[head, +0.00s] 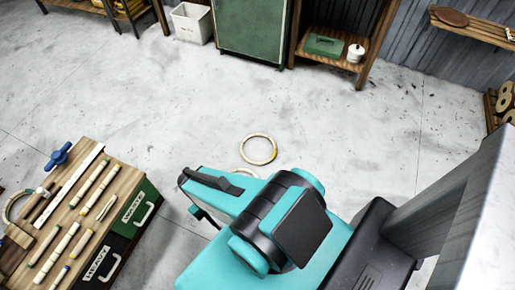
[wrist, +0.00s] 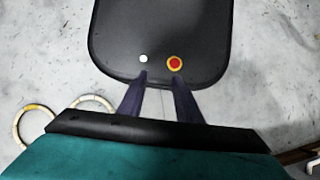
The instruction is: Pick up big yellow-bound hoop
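A pale hoop with a yellow-bound patch (head: 272,141) lies flat on the concrete floor near the middle of the head view. It also shows at the lower left of the wrist view, where the yellow-bound hoop (wrist: 16,126) is partly cut off by my gripper body. A second pale hoop (head: 238,171) lies close to it, mostly hidden behind my arm; in the wrist view this second hoop (wrist: 92,97) is also partly covered. My gripper (wrist: 160,82) has its two dark fingers apart with nothing between them. It is away from both hoops.
A white bin (head: 191,24), green cabinet (head: 248,28) and wooden shelf (head: 368,66) line the back. The floor around the hoops is clear.

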